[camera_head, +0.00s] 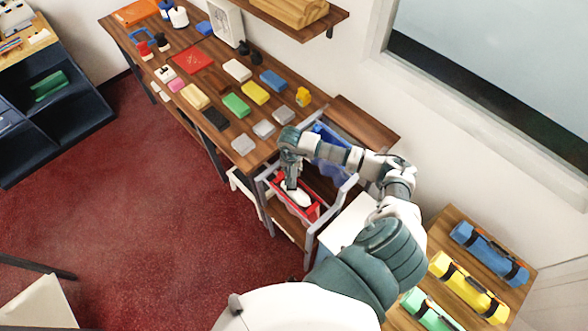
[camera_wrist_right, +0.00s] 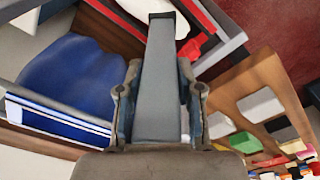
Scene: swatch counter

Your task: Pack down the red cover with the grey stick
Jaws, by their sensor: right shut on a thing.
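The grey stick (camera_wrist_right: 160,85) is a long flat bar clasped between the fingers of my right gripper (camera_head: 290,166). In the wrist view its far end points at the red cover (camera_wrist_right: 196,45) and a white piece lying with it. In the head view the red cover (camera_head: 313,212) lies low in a grey-framed bin at the counter's end, with the white piece (camera_head: 296,197) on it. The gripper hangs above it, pointing down. I cannot tell whether the stick touches the red cover. My left gripper is not in view.
A blue cover (camera_head: 326,138) lies in the bin's far part, behind my forearm. The wooden counter (camera_head: 150,40) carries several coloured blocks and a red sheet (camera_head: 192,60). A side table at right holds blue, yellow and green rolls (camera_head: 468,285). The red carpet (camera_head: 120,200) is clear.

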